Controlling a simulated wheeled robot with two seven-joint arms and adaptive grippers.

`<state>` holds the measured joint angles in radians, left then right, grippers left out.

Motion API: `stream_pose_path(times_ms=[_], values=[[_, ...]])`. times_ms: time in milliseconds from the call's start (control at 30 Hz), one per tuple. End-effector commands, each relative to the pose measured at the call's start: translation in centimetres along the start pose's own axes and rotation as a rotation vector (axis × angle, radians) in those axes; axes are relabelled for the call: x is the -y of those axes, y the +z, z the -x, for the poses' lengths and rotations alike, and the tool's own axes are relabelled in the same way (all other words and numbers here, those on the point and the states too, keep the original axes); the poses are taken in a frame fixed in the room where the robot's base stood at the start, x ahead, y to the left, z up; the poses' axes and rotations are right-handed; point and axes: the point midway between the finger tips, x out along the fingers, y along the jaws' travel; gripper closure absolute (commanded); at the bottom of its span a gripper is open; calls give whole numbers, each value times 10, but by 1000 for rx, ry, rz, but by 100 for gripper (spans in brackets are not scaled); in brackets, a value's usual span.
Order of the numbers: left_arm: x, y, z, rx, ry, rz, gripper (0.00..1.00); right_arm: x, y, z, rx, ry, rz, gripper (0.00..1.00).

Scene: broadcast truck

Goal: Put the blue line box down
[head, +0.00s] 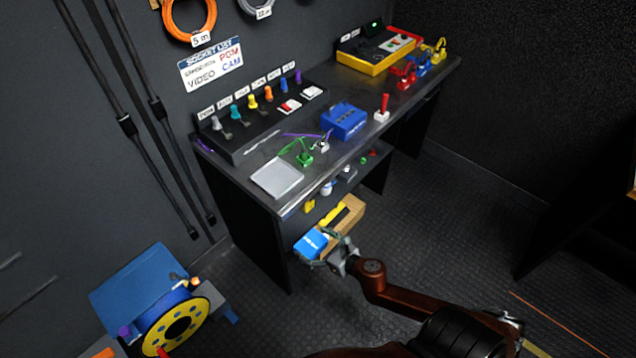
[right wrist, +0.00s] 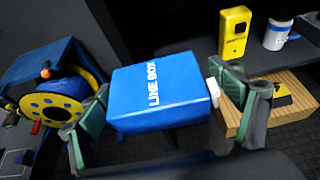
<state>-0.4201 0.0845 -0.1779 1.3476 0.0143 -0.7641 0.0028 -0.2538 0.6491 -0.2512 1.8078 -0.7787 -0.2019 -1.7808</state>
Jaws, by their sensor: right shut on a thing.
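The blue line box (head: 311,243) is held in my right gripper (head: 326,254), in front of the desk and below its top. In the right wrist view the line box (right wrist: 160,92) sits between the two green-grey fingers of the right gripper (right wrist: 165,105), its white lettering facing the camera. A white piece sticks out from its right side. I cannot tell whether its underside touches anything. My left gripper is not in view.
A wooden box (head: 354,214) is close beside the line box, under the desk (head: 240,172). A yellow cable reel (head: 180,328) stands at lower left. The dark floor at right is largely clear.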

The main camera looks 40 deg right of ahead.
Motion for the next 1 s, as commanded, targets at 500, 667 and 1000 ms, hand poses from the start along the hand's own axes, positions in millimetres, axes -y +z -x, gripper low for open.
stream_pose_path(times_ms=[500, 667, 1000], values=[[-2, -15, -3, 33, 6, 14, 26, 65, -74, -55, 8, 9, 7, 54], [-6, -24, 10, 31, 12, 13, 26, 65, -59, -92, 7, 9, 7, 54], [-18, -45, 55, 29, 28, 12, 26, 64, -28, -171, 6, 8, 4, 54]])
